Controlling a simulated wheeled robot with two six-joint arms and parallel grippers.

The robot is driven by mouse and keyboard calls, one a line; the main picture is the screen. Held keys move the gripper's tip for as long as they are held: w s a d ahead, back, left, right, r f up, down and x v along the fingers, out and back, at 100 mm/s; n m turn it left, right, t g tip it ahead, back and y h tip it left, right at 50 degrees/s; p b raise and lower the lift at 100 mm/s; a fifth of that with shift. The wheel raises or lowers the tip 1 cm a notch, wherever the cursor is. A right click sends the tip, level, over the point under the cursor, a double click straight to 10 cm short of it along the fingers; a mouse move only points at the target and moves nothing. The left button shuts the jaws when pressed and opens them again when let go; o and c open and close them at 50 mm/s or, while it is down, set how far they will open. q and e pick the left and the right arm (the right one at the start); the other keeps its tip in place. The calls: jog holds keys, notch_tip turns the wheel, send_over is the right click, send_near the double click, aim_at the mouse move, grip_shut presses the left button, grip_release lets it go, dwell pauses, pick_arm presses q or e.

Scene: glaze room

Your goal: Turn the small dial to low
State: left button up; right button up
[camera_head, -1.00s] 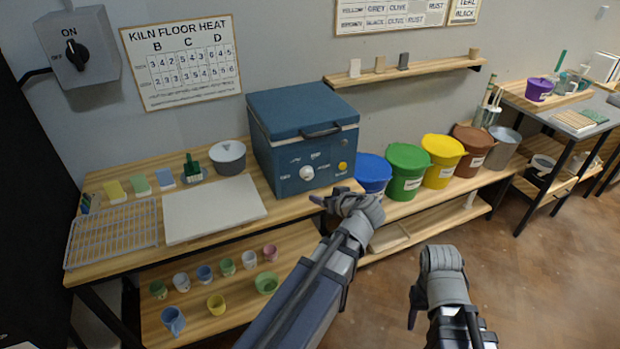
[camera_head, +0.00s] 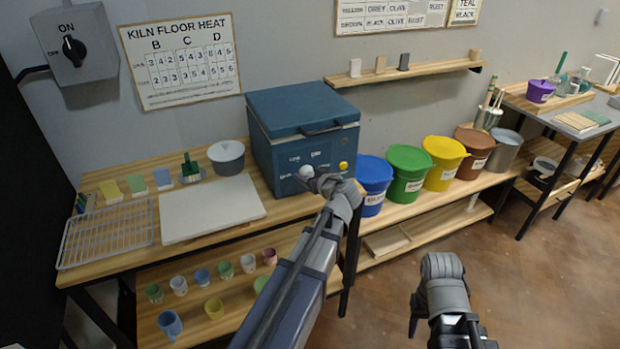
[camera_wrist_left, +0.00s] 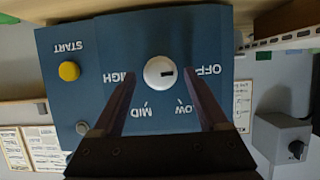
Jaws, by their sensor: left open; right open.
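The small dial is a white round knob (camera_head: 306,172) on the front of the blue kiln (camera_head: 290,150). In the left wrist view, which is upside down, the dial (camera_wrist_left: 158,71) has a dark mark on its right side, toward the OFF label. LOW, MID and HIGH are printed around it. My left gripper (camera_head: 320,183) is open in front of the kiln. In the wrist view its fingers (camera_wrist_left: 160,95) lie on either side of the dial, with visible gaps to it. My right gripper (camera_head: 414,322) is open and empty, low over the floor, far from the kiln.
A yellow START button (camera_wrist_left: 69,71) sits beside the dial. A grey wall box (camera_head: 78,48) with a black ON switch hangs at upper left. A blue bucket (camera_head: 373,180) stands close right of the kiln. A pale board (camera_head: 210,208) lies on the bench to its left.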

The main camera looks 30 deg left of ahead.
pick_arm(q)
jog(key=shift+w+a+f, duration=0.1)
jog(key=shift+w+a, duration=0.05)
jog(key=shift+a, duration=0.05)
jog(key=c, duration=1.2)
